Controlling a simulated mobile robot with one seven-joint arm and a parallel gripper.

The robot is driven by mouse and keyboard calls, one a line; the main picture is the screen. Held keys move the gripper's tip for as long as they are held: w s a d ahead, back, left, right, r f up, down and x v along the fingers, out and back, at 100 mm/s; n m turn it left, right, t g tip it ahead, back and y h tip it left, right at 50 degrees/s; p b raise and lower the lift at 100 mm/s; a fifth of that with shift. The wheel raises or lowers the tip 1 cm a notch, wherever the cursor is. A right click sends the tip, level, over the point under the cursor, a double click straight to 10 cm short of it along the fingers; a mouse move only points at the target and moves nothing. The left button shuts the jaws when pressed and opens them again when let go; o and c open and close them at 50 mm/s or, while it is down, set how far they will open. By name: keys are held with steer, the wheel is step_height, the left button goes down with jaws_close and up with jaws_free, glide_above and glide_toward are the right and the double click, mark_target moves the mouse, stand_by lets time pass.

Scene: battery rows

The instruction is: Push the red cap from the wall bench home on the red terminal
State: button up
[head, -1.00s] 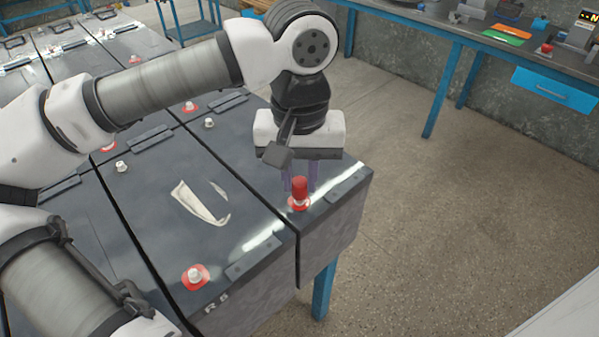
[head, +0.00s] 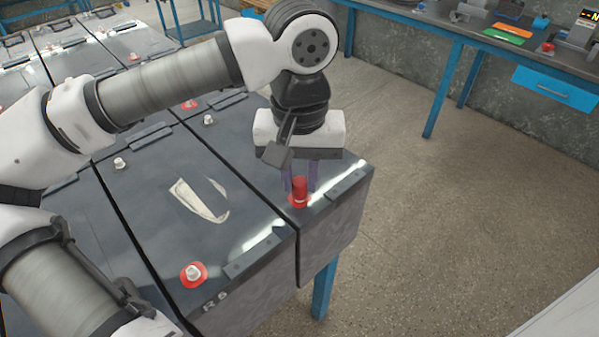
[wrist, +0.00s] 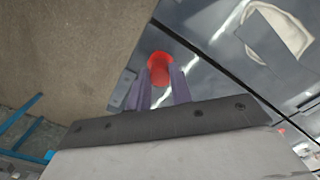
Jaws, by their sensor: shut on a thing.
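The red cap (head: 300,189) stands upright over the red-ringed terminal (head: 297,205) near the front corner of the rightmost battery (head: 325,208). The terminal's post is hidden under the cap, and part of the red ring shows around its foot. I cannot tell whether the cap sits fully down. My gripper (head: 302,184) points downward and is shut on the cap, with one purple finger on each side. In the wrist view the cap (wrist: 160,68) shows red between the two fingertips (wrist: 160,80).
The neighbouring battery has a bare red-ringed terminal (head: 193,273) and a torn pale label (head: 200,200). More battery rows stand behind. The wall bench (head: 450,30) at the upper right carries tools, with a blue drawer (head: 553,88) beneath. Open floor (head: 450,220) lies to the right.

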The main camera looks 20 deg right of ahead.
steer(key=shift+f+b, duration=0.45)
stand_by(0.5)
steer(key=o, duration=1)
steer(key=shift+o, duration=0.4)
steer(key=o, duration=0.4)
steer(key=shift+r, duration=0.15)
steer(key=shift+r+p, duration=2.35)
steer(key=shift+r, duration=1.05)
